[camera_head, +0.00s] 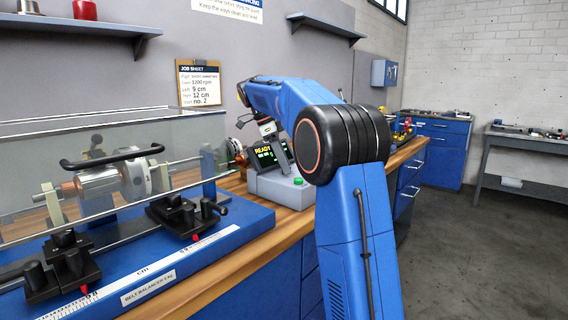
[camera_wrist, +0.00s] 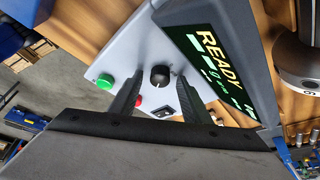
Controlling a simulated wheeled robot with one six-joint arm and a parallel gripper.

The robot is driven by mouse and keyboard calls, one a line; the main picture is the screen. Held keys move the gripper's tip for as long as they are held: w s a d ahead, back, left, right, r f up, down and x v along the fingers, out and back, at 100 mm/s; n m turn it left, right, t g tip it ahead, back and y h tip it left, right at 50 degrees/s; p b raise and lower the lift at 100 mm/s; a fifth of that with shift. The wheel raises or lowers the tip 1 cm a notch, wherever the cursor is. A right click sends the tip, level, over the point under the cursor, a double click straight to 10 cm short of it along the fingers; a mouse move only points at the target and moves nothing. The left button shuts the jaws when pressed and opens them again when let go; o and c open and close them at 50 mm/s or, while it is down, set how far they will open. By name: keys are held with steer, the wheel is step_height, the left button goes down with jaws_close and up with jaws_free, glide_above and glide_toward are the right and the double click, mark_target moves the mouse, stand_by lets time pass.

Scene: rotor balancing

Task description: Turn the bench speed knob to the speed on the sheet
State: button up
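The black speed knob (camera_wrist: 160,77) is on the grey control box (camera_wrist: 137,47), between a green button (camera_wrist: 105,81) and a dark display reading READY (camera_wrist: 213,55). My gripper (camera_wrist: 159,82) is open, its two dark fingers on either side of the knob in the picture. I cannot tell whether they touch it. In the head view my gripper (camera_head: 272,142) is at the control box (camera_head: 285,189), and the knob is hidden there. The job sheet (camera_head: 200,83) on the wall seems to read 1200 rpm, 9 cm, 12 cm and no. 2.
The balancing bench (camera_head: 140,265) with a rotor (camera_head: 98,181) under a clear cover (camera_head: 60,140) is left of the box. A red button (camera_wrist: 139,100) and a rocker switch (camera_wrist: 162,111) are close to my fingers. Open floor (camera_head: 470,250) lies to the right.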

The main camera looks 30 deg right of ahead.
steer(key=v, duration=0.7)
steer(key=shift+r, duration=0.2)
steer(key=shift+a, duration=0.1)
stand_by(0.3)
